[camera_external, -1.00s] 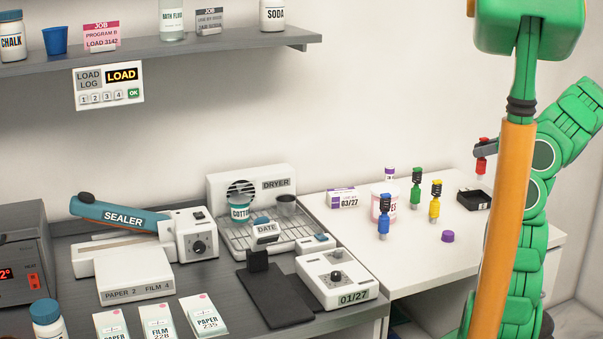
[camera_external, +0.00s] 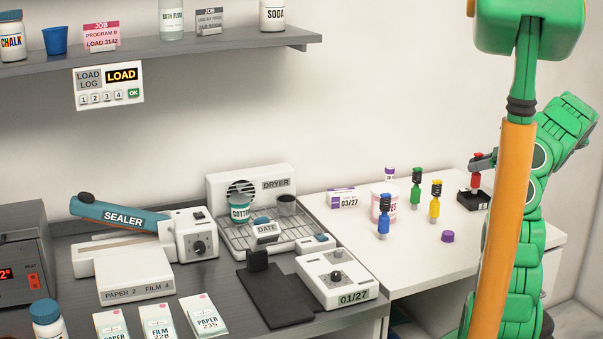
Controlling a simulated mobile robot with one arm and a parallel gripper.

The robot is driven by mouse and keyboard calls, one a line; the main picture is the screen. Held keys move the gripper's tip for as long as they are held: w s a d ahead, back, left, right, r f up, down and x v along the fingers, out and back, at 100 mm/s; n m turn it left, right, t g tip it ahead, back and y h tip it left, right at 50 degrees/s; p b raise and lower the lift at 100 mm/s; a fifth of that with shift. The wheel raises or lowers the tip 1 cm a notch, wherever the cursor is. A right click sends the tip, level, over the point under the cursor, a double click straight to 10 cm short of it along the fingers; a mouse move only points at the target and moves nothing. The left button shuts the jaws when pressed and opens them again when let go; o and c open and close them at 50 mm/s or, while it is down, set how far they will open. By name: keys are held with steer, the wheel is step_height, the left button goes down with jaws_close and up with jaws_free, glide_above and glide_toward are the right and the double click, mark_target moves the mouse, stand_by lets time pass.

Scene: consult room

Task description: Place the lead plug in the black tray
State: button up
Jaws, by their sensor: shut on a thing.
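The red lead plug (camera_external: 476,180) is upright at the right end of the white table. My gripper (camera_external: 480,163) is shut on it near its top. The black tray (camera_external: 467,203) is a small open box directly below the plug. The plug's lower end overlaps the tray in the picture, at or just inside the opening. I cannot tell whether it touches the tray floor. The orange column hides part of my arm to the right of the tray.
A blue plug (camera_external: 383,224), a green plug (camera_external: 416,189) and a yellow plug (camera_external: 435,203) stand left of the tray. A purple cap (camera_external: 447,236) lies in front. A white tub (camera_external: 377,206) stands behind the blue plug. The table's front right is clear.

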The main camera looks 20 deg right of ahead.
mark_target(477, 174)
steer(key=shift+f, duration=1.25)
steer(key=o, duration=1)
steer(key=shift+f, duration=0.1)
